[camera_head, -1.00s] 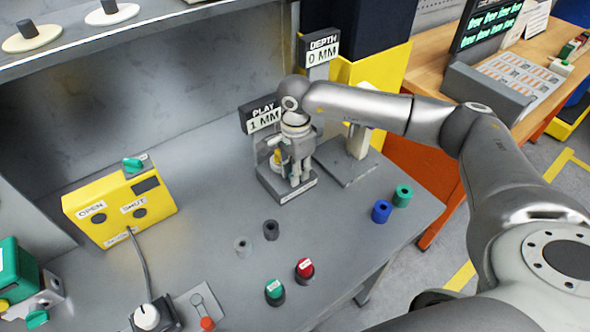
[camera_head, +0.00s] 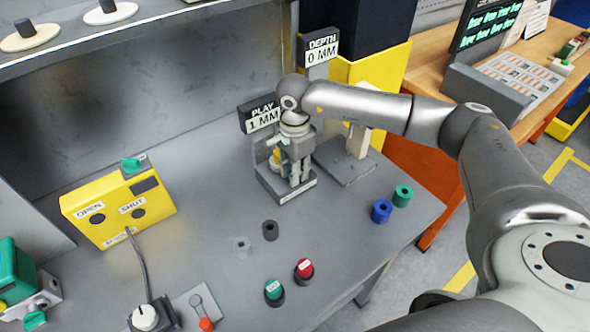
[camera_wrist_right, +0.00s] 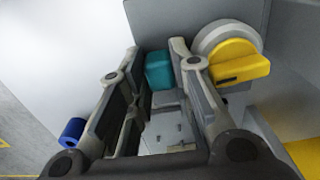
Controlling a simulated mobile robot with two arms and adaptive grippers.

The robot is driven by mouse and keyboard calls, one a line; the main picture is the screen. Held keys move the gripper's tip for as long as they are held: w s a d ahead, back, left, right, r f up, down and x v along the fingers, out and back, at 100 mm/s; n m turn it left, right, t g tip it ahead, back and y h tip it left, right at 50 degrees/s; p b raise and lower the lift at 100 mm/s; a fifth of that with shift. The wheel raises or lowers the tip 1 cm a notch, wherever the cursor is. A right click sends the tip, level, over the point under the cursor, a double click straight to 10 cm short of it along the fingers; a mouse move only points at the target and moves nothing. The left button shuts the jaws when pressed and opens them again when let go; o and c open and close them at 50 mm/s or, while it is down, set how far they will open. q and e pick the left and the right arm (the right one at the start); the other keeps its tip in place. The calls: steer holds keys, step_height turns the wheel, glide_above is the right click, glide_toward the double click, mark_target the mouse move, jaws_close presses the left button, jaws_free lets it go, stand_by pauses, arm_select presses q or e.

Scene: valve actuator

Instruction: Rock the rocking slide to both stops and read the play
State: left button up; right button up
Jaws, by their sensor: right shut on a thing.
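A small grey fixture (camera_head: 284,190) stands on the bench below a PLAY display (camera_head: 262,116) that reads 1 MM. My right gripper (camera_head: 294,176) points down over this fixture and hides much of it. In the right wrist view, the gripper (camera_wrist_right: 158,72) is shut with a teal block (camera_wrist_right: 160,71) between its fingertips; the block appears to be the rocking slide. A yellow piece (camera_wrist_right: 240,62) on a round grey part sits just right of the fingers. My left gripper is out of view.
A DEPTH display (camera_head: 321,51) reading 0 MM stands behind a grey stand (camera_head: 348,168). Blue (camera_head: 381,211) and green (camera_head: 402,195) cylinders are right of the fixture. A yellow OPEN/SHUT box (camera_head: 118,212) is at left. Red-topped (camera_head: 304,270) and green-topped (camera_head: 274,291) pieces stand in front.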

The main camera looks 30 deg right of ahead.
steer(key=shift+w+r, duration=0.1)
steer(key=shift+r, duration=0.05)
stand_by(0.4)
steer(key=o, duration=1)
steer(key=shift+s, duration=0.2)
steer(key=shift+w+a, duration=0.1)
